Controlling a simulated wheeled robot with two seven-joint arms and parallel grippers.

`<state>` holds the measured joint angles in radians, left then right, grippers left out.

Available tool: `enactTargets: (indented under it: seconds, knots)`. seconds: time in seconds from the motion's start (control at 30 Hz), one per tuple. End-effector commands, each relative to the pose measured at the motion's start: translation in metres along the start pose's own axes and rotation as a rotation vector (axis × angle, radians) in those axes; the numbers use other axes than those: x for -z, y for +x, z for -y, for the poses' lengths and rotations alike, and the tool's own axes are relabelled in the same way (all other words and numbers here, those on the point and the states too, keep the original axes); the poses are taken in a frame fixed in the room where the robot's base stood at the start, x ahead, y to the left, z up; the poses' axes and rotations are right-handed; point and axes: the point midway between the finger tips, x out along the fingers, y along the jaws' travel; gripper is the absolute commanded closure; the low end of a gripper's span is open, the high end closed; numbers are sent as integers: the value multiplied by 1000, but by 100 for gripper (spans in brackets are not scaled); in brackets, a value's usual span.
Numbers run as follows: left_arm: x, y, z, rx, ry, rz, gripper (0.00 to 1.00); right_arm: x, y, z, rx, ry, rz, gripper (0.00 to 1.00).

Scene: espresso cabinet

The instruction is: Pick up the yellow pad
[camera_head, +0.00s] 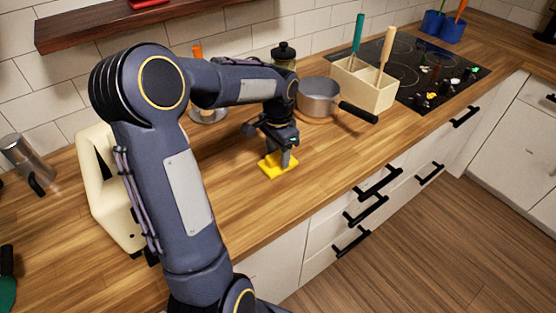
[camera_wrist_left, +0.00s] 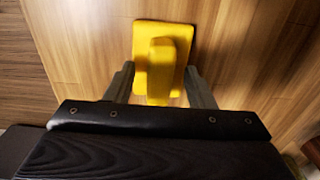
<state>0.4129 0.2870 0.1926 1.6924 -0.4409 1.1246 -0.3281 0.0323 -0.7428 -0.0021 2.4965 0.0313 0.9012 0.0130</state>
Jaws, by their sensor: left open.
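The yellow pad (camera_head: 278,165) lies on the wooden counter (camera_head: 245,200), below my left gripper (camera_head: 285,156). In the left wrist view the yellow pad (camera_wrist_left: 180,33) is a flat yellow block with a raised yellow ridge along its middle. The two fingers of my left gripper (camera_wrist_left: 158,88) stand apart, one on each side of the ridge's near end. I cannot tell whether they touch it. My right gripper is not in view.
A saucepan (camera_head: 318,97) with a dark handle stands behind and to the right of the pad. A cream utensil box (camera_head: 365,88) and a black hob (camera_head: 425,70) are farther right. A cream appliance (camera_head: 105,190) stands at left. The counter's front is clear.

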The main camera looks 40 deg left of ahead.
Motion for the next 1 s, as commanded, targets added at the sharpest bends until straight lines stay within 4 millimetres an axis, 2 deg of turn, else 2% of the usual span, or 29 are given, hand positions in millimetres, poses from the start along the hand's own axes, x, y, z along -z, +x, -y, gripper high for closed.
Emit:
enactTargets:
  seconds: [0.1,0.3,0.67,1.0]
  knots:
    - [0,6,0,0,0,-1,51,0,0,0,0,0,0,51]
    - [0,6,0,0,-1,-2,52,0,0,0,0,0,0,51]
    - [0,6,0,0,-1,-1,99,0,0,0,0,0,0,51]
    - [0,2,0,1,-1,-2,100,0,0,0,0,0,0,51]
